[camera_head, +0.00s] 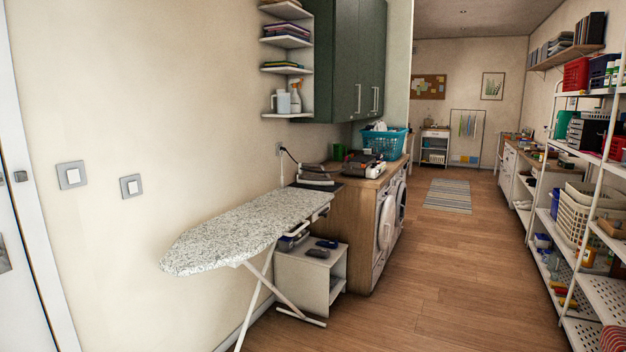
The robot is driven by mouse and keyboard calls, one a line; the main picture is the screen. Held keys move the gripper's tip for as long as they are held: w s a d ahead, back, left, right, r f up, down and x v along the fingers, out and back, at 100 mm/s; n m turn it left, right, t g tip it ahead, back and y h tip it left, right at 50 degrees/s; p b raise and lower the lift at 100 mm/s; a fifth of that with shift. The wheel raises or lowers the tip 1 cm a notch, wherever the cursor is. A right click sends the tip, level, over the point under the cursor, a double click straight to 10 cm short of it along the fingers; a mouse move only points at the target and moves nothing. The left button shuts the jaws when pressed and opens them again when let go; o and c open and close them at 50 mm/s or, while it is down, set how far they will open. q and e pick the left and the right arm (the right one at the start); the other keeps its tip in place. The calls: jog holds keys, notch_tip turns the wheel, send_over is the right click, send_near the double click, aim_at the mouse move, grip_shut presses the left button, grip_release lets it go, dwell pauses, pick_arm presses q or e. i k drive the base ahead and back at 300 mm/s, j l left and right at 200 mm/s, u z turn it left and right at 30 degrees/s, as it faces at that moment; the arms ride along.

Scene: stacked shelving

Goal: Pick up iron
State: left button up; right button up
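A grey and dark object that looks like the iron (317,177) rests at the far end of the ironing board (225,238). A dark cord runs from near it up to a wall socket. It is small in the picture, so its handle and exact pose are hard to make out. The board has a speckled light cover and white crossed legs, and its rounded end is nearest me. Neither of my grippers is in view.
A wooden counter (355,196) over washing machines holds a blue basket (384,142) and a dark appliance (362,165). A small white cabinet (300,275) stands beneath the board. White shelving (567,230) lines the right.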

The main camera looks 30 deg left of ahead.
aim_at(310, 179)
jog(key=i, duration=0.8)
jog(key=i+u, duration=0.15)
jog(key=i, duration=1.45)
jog(key=i+l+u, duration=0.15)
jog(key=i, duration=0.65)
jog(key=i+l+u, duration=0.15)
jog(key=i+u, duration=0.25)
jog(key=i+l+u, duration=0.25)
jog(key=i+u, duration=0.2)
jog(key=i+l+u, duration=0.6)
jog(key=l+u, duration=0.25)
